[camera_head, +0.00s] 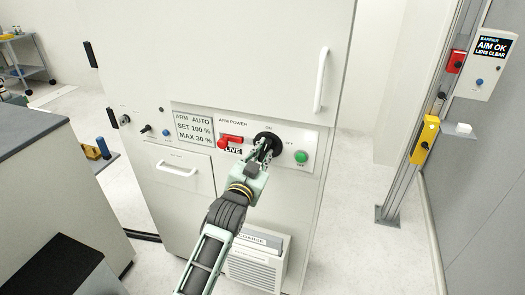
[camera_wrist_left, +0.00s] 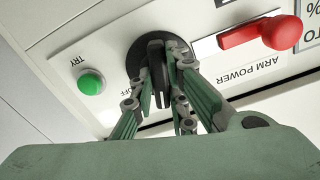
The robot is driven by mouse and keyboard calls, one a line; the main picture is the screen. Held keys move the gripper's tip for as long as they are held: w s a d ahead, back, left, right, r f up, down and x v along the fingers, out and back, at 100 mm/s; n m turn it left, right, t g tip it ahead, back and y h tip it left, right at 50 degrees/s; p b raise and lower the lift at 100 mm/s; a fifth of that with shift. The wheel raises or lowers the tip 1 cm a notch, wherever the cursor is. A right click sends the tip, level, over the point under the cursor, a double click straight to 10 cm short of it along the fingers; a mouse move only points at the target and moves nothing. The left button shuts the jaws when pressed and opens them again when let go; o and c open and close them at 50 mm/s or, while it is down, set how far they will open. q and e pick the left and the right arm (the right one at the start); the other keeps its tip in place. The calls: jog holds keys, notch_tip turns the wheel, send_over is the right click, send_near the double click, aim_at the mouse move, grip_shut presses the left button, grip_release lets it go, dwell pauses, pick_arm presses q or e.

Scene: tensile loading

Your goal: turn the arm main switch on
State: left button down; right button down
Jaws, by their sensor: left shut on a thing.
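The arm main switch (camera_head: 267,140) is a round black rotary knob on the cabinet's ARM POWER panel, with ON and OFF marks around it. In the left wrist view the black switch (camera_wrist_left: 150,50) shows its raised grip bar between my fingers. My left gripper (camera_head: 263,152) is at the switch, shut on its grip bar; it also shows in the left wrist view (camera_wrist_left: 163,80). My right gripper is not in view.
A red lever (camera_head: 230,140) with a LIVE label sits left of the switch, and a green TRY button (camera_head: 301,157) sits right. A display (camera_head: 193,127) reads ARM AUTO. A white vertical handle (camera_head: 321,80) stands out above the panel. Open floor lies right of the cabinet.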

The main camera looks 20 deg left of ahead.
pick_arm(q)
jog(key=shift+f+n+p, duration=0.1)
jog(key=shift+n+p, duration=0.55)
jog(key=shift+n, duration=0.95)
jog(key=c, duration=1.7)
grip_release()
jog(key=s, duration=1.2)
jog(key=shift+a, duration=0.15)
